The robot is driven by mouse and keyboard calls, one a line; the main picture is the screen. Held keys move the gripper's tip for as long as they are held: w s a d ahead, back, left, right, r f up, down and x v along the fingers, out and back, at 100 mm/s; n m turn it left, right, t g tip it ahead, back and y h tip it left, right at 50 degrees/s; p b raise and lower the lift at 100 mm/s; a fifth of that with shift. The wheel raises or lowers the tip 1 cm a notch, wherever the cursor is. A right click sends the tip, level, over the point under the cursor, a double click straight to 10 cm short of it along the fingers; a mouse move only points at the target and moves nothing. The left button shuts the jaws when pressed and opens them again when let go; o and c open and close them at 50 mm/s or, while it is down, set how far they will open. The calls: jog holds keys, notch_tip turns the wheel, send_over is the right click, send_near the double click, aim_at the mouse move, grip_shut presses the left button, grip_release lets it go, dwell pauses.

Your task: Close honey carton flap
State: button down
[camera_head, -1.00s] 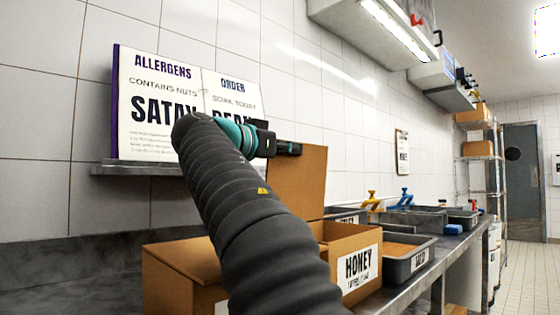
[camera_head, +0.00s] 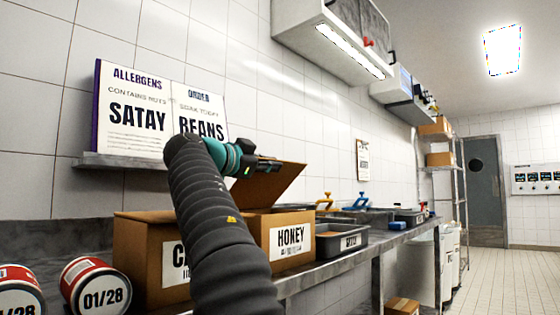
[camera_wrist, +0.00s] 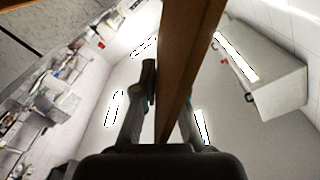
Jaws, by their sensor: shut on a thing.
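The honey carton (camera_head: 310,238) is a brown box with a white HONEY label, standing on the steel counter. Its flap (camera_head: 280,184) leans over the carton at a slant, its raised edge to the right. A gap shows between the flap and the rim. My gripper (camera_head: 268,166) is at the flap's upper edge and is shut on it. In the wrist view the flap (camera_wrist: 184,62) shows as a brown strip passing between the fingers of my gripper (camera_wrist: 168,105). My arm hides part of the carton's left side.
Another brown carton (camera_head: 140,250) stands left of my arm, its label partly hidden. Red-and-white cans (camera_head: 95,290) are at the lower left. A grey tub (camera_head: 335,246) stands right of the honey carton. An open book (camera_head: 135,115) rests on the wall shelf (camera_head: 115,160).

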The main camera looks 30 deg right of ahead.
jog(key=shift+f, duration=0.5)
jog(key=c, duration=1.3)
grip_release()
jog(key=shift+w+a, duration=0.1)
jog(key=shift+a, duration=0.05)
jog(key=shift+c, duration=0.2)
jog(key=shift+s+a+r, duration=0.1)
jog(key=shift+s+a, duration=0.25)
jog(key=shift+a, duration=0.1)
jog(key=v, duration=1)
jog(key=shift+s+a, duration=0.15)
jog(key=shift+a, duration=0.25)
